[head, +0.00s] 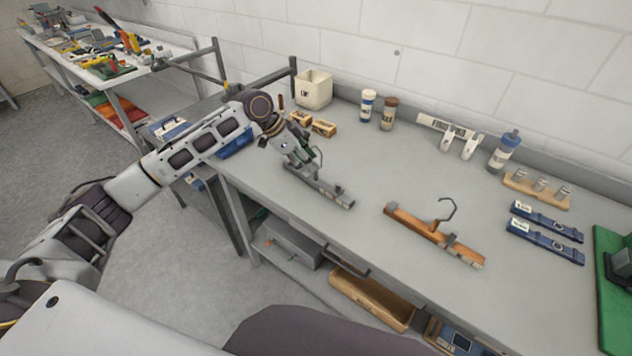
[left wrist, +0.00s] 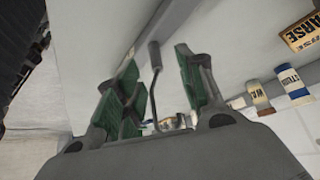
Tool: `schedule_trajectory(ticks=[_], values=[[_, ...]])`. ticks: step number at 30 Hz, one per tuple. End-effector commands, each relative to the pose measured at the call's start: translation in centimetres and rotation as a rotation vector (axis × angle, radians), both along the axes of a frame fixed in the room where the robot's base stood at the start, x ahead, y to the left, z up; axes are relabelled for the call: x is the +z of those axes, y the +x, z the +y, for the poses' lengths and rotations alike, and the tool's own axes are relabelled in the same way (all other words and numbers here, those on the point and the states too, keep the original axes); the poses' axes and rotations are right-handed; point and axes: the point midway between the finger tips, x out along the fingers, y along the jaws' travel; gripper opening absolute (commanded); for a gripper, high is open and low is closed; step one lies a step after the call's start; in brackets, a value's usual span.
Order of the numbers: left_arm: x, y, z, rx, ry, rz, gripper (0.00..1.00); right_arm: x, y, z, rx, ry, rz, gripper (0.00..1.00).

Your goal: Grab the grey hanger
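The grey hanger (head: 332,192) lies on the grey workbench (head: 365,165), left of a wooden hanger (head: 418,226). My left gripper (head: 301,160) reaches down over the grey hanger's left part and hides some of it. In the left wrist view, my left gripper's green-padded fingers (left wrist: 157,95) stand apart. A thin dark hook (left wrist: 155,60) shows between them; contact with either pad is not visible. My right gripper is in neither view.
Small boxes (head: 323,128), a white bin (head: 313,90) and bottles (head: 388,114) stand along the back. A wooden rack (head: 537,192) and blue packs (head: 545,242) lie at the right. The bench surface around the hangers is mostly clear.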

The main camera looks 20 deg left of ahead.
Motion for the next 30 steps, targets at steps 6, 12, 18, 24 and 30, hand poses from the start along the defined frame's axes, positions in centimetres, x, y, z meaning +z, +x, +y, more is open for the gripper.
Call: schedule_trajectory(ticks=[6, 12, 18, 24, 30], values=[[-1.6, 0.2, -1.1, 0.0, 0.0, 0.002, 0.39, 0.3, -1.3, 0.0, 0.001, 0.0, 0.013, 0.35], [-3.4, 0.6, -2.2, 0.0, -0.001, 0.002, 0.39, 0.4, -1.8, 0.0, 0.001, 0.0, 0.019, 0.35], [-4.2, 0.8, -2.6, -0.001, 0.001, 0.0, 0.39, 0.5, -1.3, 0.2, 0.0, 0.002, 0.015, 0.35], [-4.2, 0.8, -2.6, 0.0, 0.0, 0.0, 0.39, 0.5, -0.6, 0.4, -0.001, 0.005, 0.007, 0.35], [-4.2, 0.8, -2.6, 0.0, 0.0, 0.0, 0.39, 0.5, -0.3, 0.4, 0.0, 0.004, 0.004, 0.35]])
